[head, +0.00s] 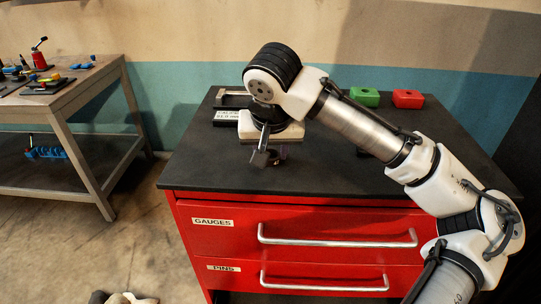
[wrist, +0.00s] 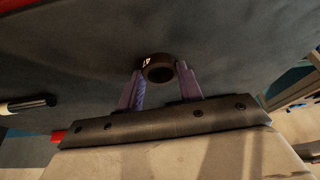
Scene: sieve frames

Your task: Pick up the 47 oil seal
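The oil seal is a dark brown ring (wrist: 158,69) with a small pale mark on its upper left, too small to read. It shows in the wrist view against the dark table top. My gripper (wrist: 159,74) has two purple fingers, with one tip at the left side of the ring and the other at the right side. I see no clear gap on either side, but cannot tell whether they press on it. In the head view my gripper (head: 272,160) points down close over the table top, and the ring cannot be made out there.
The dark top (head: 390,180) of a red drawer cabinet (head: 235,250) lies below me. Green (head: 364,97) and red (head: 408,98) blocks sit at the back right. A cluttered workbench (head: 75,90) stands left.

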